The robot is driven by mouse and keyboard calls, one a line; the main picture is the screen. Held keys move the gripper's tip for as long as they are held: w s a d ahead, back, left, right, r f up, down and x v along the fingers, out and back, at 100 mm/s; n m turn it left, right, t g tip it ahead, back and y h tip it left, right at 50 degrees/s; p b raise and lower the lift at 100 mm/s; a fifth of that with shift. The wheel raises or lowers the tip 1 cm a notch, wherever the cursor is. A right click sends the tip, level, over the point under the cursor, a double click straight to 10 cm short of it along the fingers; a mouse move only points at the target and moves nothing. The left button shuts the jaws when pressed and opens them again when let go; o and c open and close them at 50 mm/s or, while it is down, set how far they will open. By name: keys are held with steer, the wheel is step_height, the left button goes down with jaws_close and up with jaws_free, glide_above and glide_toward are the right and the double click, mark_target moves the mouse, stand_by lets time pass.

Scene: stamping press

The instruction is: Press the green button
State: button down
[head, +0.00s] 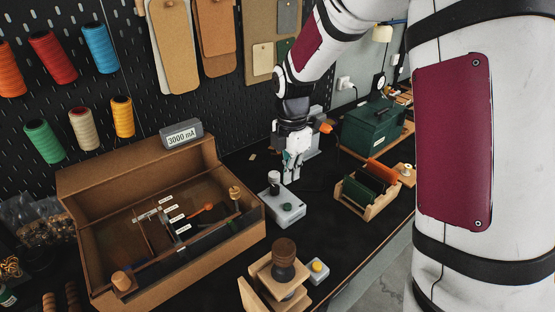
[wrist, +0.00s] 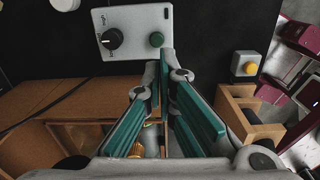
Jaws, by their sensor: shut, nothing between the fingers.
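The green button (head: 287,207) sits on a light grey control box (head: 288,219) on the dark bench, beside a dark knob (head: 274,188). The wrist view shows the green button (wrist: 157,39) on the right part of the box (wrist: 121,18), with the black dial (wrist: 112,39) to its left. My gripper (head: 291,178) points down just above and behind the box in the head view. In the wrist view its teal-padded fingers (wrist: 164,65) are together and empty, with their tips just below the green button in the picture. I cannot tell whether they touch the box.
A brown open case (head: 82,182) with a "3000 mA" display (head: 182,134) stands left of the box. A wooden stamp stand (head: 262,293) and a yellow button box (head: 318,270) are in front.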

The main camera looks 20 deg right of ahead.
mark_target(288, 205)
steer(key=shift+n, duration=0.3)
steer(key=shift+w+f+b, duration=0.2)
steer(key=shift+f+b, duration=0.75)
steer(key=shift+f, duration=1.35)
steer(key=shift+w+f+b, duration=0.15)
steer(key=shift+f+b, duration=0.75)
steer(key=shift+f, duration=1.35)
steer(key=shift+f, duration=0.15)
steer(key=shift+f, duration=0.65)
steer(key=shift+r, duration=0.2)
step_height(288, 205, up, 9)
steer(key=p, duration=0.3)
steer(key=shift+r+p, duration=0.15)
steer(key=shift+p, duration=0.2)
